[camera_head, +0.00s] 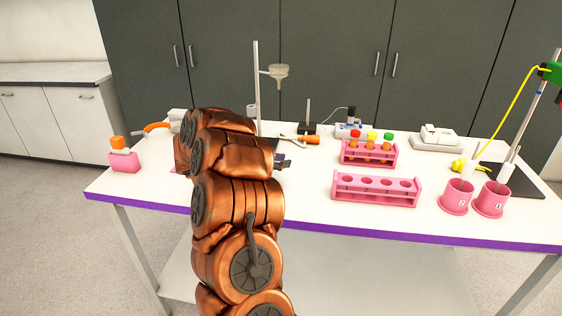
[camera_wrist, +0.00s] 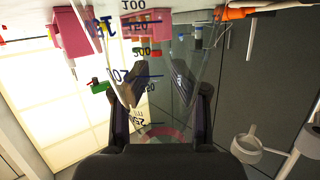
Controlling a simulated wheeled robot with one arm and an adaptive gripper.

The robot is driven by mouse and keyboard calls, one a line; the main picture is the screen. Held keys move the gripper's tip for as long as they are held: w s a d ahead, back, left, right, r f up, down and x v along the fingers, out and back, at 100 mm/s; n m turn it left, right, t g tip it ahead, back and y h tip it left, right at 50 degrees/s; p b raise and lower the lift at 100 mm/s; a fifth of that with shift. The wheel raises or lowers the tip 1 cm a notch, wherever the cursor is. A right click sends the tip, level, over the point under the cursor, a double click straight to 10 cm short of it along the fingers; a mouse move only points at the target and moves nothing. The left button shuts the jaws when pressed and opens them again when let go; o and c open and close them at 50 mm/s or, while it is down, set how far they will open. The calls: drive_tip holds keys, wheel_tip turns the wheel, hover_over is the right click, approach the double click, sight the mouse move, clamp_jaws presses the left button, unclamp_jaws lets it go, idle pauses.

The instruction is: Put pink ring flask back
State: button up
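The pink ring flask (camera_wrist: 160,75) is clear glass with blue lines and dark graduation numbers. It fills the middle of the wrist view, where the scene appears upside down. Its pink ring (camera_wrist: 165,134) shows as a faint arc close to my palm. My gripper (camera_wrist: 160,82) has one finger on each side of the flask and appears closed on it. Exact finger contact is hard to see through the glass. In the head view my arm hides the flask, and only a dark part of my gripper (camera_head: 283,162) shows past the arm.
On the white table (camera_head: 300,205) are an empty pink rack (camera_head: 376,200), a pink rack with capped tubes (camera_head: 368,158), two pink cups (camera_head: 457,196), an orange-topped bottle in a pink holder (camera_head: 124,160) and a funnel stand (camera_head: 256,90). The front middle is clear.

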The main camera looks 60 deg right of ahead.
drive_tip(key=o, duration=0.3)
drive_tip(key=b+v, duration=0.1)
drive_tip(key=v, duration=1.1)
drive_tip(key=shift+b, duration=0.3)
drive_tip(key=shift+w+r, duration=0.1)
drive_tip(key=shift+w, duration=0.05)
